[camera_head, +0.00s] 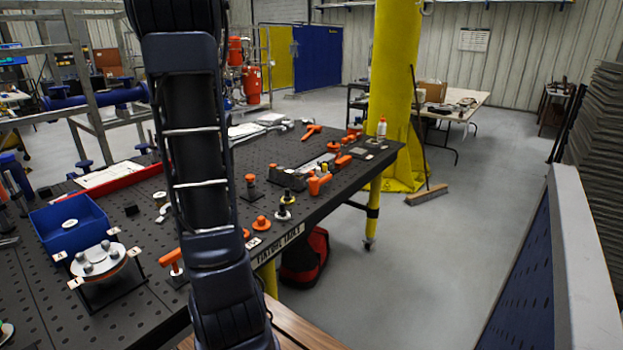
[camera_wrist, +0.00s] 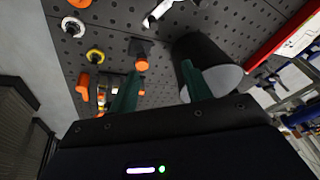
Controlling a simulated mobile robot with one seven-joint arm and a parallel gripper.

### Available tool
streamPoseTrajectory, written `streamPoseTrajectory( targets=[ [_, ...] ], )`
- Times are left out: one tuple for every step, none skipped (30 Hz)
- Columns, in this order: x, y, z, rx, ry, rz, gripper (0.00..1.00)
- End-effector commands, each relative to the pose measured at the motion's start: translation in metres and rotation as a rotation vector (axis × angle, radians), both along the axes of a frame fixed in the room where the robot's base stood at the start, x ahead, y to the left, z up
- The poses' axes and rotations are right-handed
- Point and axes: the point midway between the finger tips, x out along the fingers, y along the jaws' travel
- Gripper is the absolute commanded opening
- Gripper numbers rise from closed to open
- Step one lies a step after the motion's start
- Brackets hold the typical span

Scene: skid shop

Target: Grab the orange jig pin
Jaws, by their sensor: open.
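The thing I take for the orange jig pin (camera_head: 250,179) has an orange top and a black block-like base. It stands on the dark perforated table (camera_head: 130,180), just right of my arm in the head view. In the wrist view the pin (camera_wrist: 141,63) shows its orange end beside the left fingertip. My gripper (camera_wrist: 160,68) is open, with two green fingers spread apart and nothing between them. The pin appears beyond the fingertips and apart from them. The gripper is hidden in the head view, where my arm fills the middle.
A dark cylinder with a grey end (camera_wrist: 208,62) is close by the right finger. An orange knob (camera_head: 262,222), a white-based knob (camera_head: 284,213) and an orange clamp (camera_head: 318,185) stand near the pin. A blue bin (camera_head: 68,225) is left. The table's right edge drops to floor.

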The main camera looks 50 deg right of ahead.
Motion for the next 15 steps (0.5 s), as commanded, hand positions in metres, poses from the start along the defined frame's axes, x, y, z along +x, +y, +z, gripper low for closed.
streamPoseTrajectory(
  targets=[
    [0.002, -0.024, -0.008, 0.0, 0.008, -0.047, 0.49],
    [0.004, -0.036, -0.012, -0.001, 0.009, -0.073, 0.49],
    [0.005, -0.054, -0.017, -0.003, 0.012, -0.107, 0.49],
    [0.005, -0.066, -0.021, -0.004, 0.015, -0.132, 0.49],
    [0.005, -0.079, -0.025, -0.005, 0.017, -0.158, 0.49],
    [0.005, -0.096, -0.031, -0.007, 0.02, -0.192, 0.49],
    [0.005, -0.109, -0.036, -0.009, 0.024, -0.216, 0.49],
    [0.004, -0.122, -0.04, -0.011, 0.026, -0.242, 0.49],
    [0.002, -0.139, -0.046, -0.015, 0.029, -0.275, 0.49],
    [0.001, -0.152, -0.052, -0.018, 0.032, -0.3, 0.49],
    [-0.002, -0.165, -0.057, -0.021, 0.035, -0.325, 0.49],
    [-0.004, -0.182, -0.063, -0.026, 0.039, -0.356, 0.49],
    [-0.007, -0.195, -0.069, -0.028, 0.043, -0.382, 0.49],
    [-0.01, -0.208, -0.074, -0.032, 0.046, -0.406, 0.49],
    [-0.014, -0.225, -0.082, -0.036, 0.05, -0.438, 0.49]
  ],
)
